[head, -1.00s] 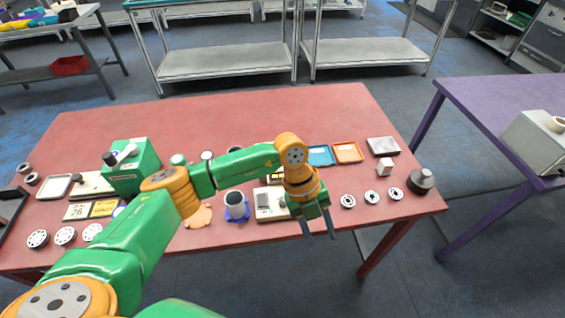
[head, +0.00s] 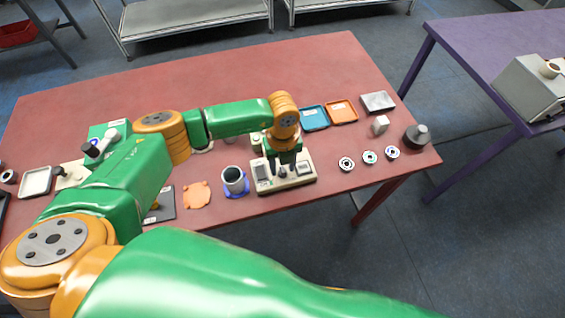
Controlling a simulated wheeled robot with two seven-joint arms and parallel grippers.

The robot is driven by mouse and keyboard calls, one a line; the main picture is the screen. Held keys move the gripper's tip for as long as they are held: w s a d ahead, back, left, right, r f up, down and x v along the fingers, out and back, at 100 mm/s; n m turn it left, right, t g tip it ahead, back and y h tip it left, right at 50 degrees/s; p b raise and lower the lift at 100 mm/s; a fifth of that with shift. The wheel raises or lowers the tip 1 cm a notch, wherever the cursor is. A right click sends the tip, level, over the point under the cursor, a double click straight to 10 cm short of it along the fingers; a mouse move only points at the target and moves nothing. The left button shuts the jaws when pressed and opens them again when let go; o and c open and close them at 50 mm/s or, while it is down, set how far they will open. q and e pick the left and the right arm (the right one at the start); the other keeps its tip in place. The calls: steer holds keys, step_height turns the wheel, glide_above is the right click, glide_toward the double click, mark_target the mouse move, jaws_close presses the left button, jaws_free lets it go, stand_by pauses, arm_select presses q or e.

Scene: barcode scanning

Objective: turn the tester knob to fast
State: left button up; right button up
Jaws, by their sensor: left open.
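The tester (head: 302,180) is a low beige box with a grey display at its left end, near the front edge of the red table. My left gripper (head: 281,168) points down over the middle of the tester, with its open fingers at the top face. The fingers and wrist cover part of that face, so I cannot make out the knob clearly or read its setting. I cannot tell whether the fingers touch it. My right gripper is not in view.
A grey cup in a blue holder (head: 235,182) and an orange flat piece (head: 196,196) stand left of the tester. Several silver discs (head: 346,163) and a dark stepped part (head: 417,136) are right. Blue (head: 314,118) and orange (head: 342,110) trays lie behind.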

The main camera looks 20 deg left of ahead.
arm_select(q)
jaws_close()
steer(key=shift+m+b, duration=0.35)
steer(key=shift+m, duration=0.05)
steer(key=m+b, duration=0.2)
steer(key=m, duration=0.1)
steer(key=shift+f, duration=0.15)
steer(key=m+b, duration=0.4)
steer(key=m, duration=0.1)
steer(key=shift+b, duration=0.35)
steer(key=m+b, duration=0.4)
steer(key=m, duration=0.1)
steer(key=shift+r+m+b, duration=0.2)
steer(key=shift+m+b, duration=1.3)
steer(key=shift+m, duration=0.5)
steer(key=shift+r, duration=0.1)
